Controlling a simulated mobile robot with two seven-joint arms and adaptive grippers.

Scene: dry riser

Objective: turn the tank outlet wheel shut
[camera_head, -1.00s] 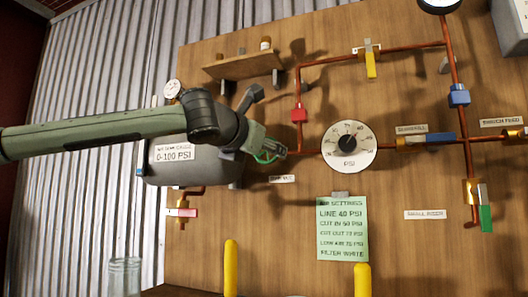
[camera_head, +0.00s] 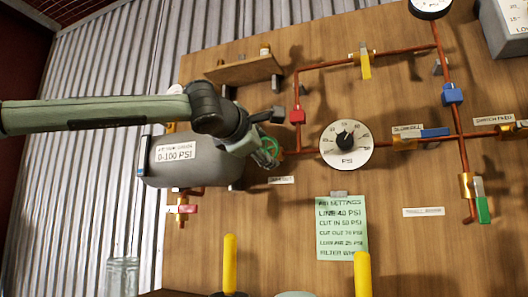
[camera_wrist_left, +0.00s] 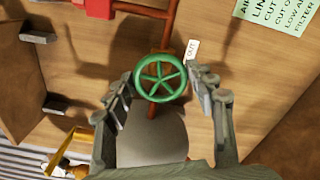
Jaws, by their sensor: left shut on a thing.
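The tank outlet wheel is a small green spoked handwheel (camera_wrist_left: 160,78) on the copper pipe at the tank's end. In the head view the wheel (camera_head: 270,151) shows partly behind my left gripper. My left gripper (camera_wrist_left: 162,88) has one finger on each side of the wheel, closed on its rim. In the head view the left gripper (camera_head: 266,147) is at the right end of the grey tank (camera_head: 200,172). The tank also shows below the wheel in the wrist view (camera_wrist_left: 152,140). My right gripper is not in view.
A red-handled valve (camera_head: 298,117) sits on the pipe above right of the wheel. A pressure dial (camera_head: 358,157) is to its right. A green settings note (camera_head: 342,240) hangs below. A small shelf (camera_head: 240,74) is above my gripper. Two yellow posts (camera_head: 230,265) stand in front.

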